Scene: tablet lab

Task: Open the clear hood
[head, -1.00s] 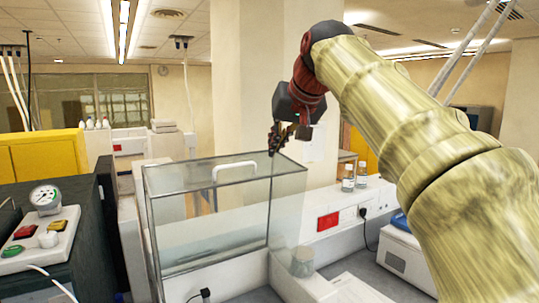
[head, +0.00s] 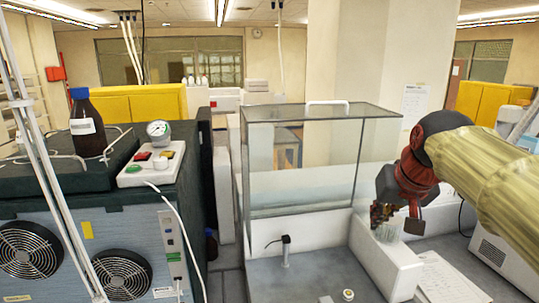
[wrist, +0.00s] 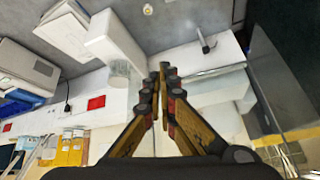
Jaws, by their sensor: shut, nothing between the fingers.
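The clear hood (head: 300,170) is a dark-edged transparent box at the middle of the head view, with a white handle (head: 328,102) on its top edge. Its lower front edge shows above a grey work surface (head: 310,275); I cannot tell whether it is raised. My gripper (head: 384,222) is to the right of the hood, well below the handle, pointing down. In the wrist view its fingertips (wrist: 160,70) meet, with nothing between them. The gap between gripper and hood side is unclear.
A clear jar (head: 388,233) stands close by the gripper on a white ledge (head: 385,262). A dark-topped machine with a gauge (head: 158,131) and a brown bottle (head: 87,125) is at the left. A white device (head: 505,262) is at the right. A small tap (head: 285,250) stands below the hood.

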